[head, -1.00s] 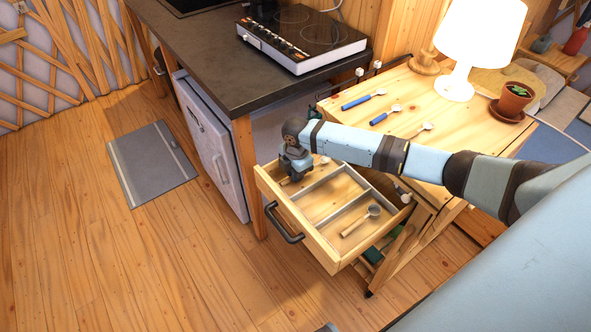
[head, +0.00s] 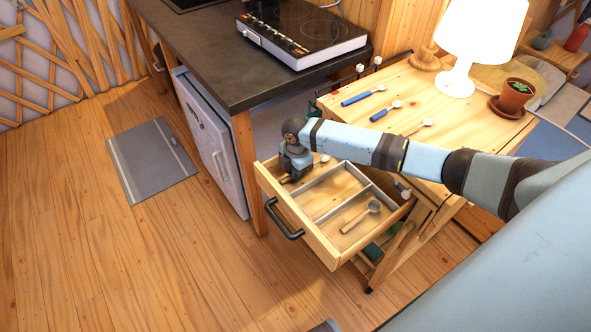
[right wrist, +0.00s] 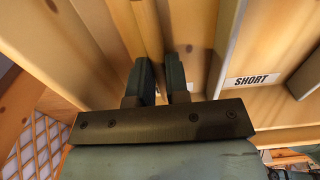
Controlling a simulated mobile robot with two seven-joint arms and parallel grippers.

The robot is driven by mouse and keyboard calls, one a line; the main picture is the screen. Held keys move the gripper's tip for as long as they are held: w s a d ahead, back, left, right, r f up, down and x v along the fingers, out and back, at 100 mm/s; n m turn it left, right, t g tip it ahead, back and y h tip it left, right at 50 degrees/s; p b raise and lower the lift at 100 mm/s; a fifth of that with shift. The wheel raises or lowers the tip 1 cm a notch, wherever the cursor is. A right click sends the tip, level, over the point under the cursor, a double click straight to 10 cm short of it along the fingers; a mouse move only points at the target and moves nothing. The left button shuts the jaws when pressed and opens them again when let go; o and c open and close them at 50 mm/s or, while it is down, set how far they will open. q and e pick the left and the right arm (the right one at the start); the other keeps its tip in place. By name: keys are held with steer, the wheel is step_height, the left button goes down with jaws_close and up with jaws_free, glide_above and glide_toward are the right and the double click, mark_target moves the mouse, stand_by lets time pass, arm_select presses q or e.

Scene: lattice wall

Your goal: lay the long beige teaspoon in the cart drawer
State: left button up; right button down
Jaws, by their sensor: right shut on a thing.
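The cart drawer (head: 325,250) is pulled open, with thin dividers making compartments. My right gripper (head: 291,174) points down into the compartment at the drawer's left. In the right wrist view its fingers (right wrist: 162,78) are close together on a narrow beige handle, which I take as the long beige teaspoon. Most of that teaspoon is hidden by the gripper; a small spoon bowl (head: 324,159) shows just right of it. I cannot tell whether it touches the drawer floor. My left gripper is not in view.
Another beige-handled spoon (head: 361,217) lies in the right compartment. A label reading SHORT (right wrist: 253,80) shows in the wrist view. On the cart top (head: 450,120) lie two blue-handled spoons (head: 363,95) and a beige-handled one (head: 416,128), near a lamp (head: 474,45) and potted plant (head: 514,95).

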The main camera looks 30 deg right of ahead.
steer(key=shift+f, duration=0.3)
steer(key=shift+c, duration=2)
jaws_free()
